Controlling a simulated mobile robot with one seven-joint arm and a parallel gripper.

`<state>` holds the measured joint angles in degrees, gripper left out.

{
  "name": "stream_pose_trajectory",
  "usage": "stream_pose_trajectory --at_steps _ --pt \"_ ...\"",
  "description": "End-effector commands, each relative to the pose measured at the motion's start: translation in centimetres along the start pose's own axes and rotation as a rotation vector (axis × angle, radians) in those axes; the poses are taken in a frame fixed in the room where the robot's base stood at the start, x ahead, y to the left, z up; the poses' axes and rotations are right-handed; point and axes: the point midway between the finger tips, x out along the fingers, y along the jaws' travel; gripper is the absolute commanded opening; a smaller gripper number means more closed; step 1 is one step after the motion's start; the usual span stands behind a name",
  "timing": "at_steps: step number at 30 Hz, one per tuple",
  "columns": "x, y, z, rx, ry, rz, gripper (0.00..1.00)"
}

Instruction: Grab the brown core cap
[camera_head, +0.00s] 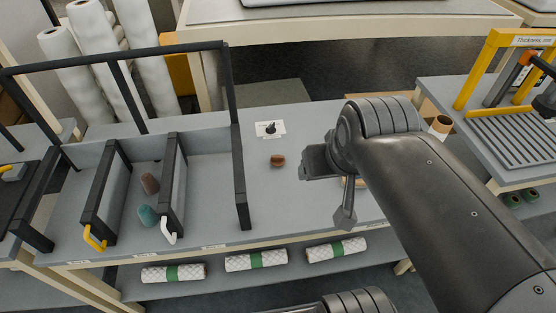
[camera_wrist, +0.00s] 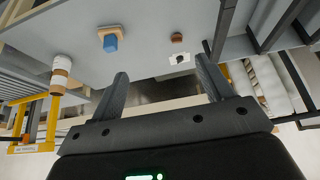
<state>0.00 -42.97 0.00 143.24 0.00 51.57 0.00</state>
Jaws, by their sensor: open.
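A small round brown piece, which looks like the brown core cap (camera_head: 278,160), lies alone on the grey tabletop. It also shows in the wrist view (camera_wrist: 177,38), near the top and beyond my fingertips. My gripper (camera_wrist: 161,66) is open, with its two fingers wide apart and nothing between them. In the head view my gripper (camera_head: 318,162) is above the table, to the right of the brown piece and apart from it. My wrist hides part of the table there.
A white card with a black knob (camera_head: 270,129) lies behind the brown piece. A black-framed rack (camera_head: 172,187) stands left, with a brown cylinder (camera_head: 149,183) and a teal cylinder (camera_head: 148,215). A blue block on a tan base (camera_wrist: 110,43) is left in the wrist view.

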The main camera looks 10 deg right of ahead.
Motion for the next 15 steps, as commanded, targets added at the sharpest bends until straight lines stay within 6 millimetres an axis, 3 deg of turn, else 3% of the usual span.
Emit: stream_pose_trajectory --at_steps 8,15 --pt "0.4 -0.1 -1.1 0.007 -0.018 -0.003 0.73" --pt "2.9 -0.4 -5.7 0.042 -0.097 -0.011 0.73"
